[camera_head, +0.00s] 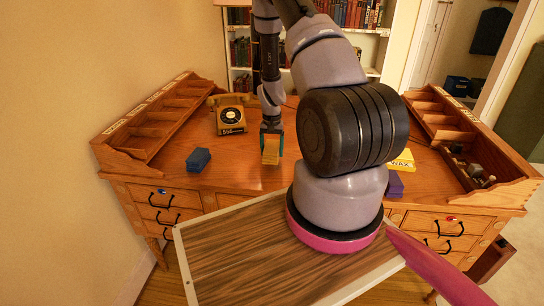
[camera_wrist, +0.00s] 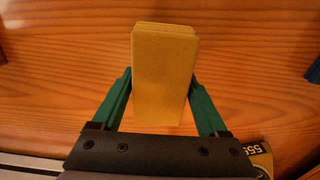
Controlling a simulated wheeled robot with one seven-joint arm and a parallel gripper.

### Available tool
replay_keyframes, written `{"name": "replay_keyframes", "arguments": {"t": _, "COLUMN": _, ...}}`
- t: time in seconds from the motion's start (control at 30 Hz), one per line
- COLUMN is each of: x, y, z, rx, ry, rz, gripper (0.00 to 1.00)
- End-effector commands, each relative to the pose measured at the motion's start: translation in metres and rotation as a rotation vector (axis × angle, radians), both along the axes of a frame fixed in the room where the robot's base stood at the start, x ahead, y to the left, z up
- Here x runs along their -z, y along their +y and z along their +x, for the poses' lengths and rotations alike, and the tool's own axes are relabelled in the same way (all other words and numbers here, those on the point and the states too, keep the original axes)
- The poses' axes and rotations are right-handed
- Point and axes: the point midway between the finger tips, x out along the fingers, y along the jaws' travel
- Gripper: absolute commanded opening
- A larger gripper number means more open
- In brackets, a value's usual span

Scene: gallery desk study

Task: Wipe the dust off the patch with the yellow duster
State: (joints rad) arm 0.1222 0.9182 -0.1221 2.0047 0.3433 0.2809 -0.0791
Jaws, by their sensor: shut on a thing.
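The yellow duster (camera_head: 270,154) is a flat upright block between the fingers of my gripper (camera_head: 272,134), over the middle of the wooden desk (camera_head: 240,178). In the wrist view the duster (camera_wrist: 162,75) sits between the two green fingers of my gripper (camera_wrist: 160,90), which is shut on it. I cannot tell whether its lower end touches the desk top. I cannot make out a dust patch in either view; my arm hides part of the desk.
A telephone (camera_head: 230,115) stands behind left of the duster, a blue block (camera_head: 199,160) to its left. A purple block (camera_head: 394,186) and a yellow WAX item (camera_head: 403,161) lie right of my arm. Compartment racks (camera_head: 160,112) line both desk sides. Bare wood surrounds the duster.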

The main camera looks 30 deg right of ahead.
Motion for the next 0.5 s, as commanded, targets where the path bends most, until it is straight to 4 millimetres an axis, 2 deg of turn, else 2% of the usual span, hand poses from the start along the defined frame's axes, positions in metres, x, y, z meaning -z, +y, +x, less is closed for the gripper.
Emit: {"name": "replay_keyframes", "arguments": {"t": 0.5, "x": -0.046, "y": -0.007, "z": 0.003, "rx": 0.004, "ry": -0.002, "rz": 0.0, "gripper": 0.0}}
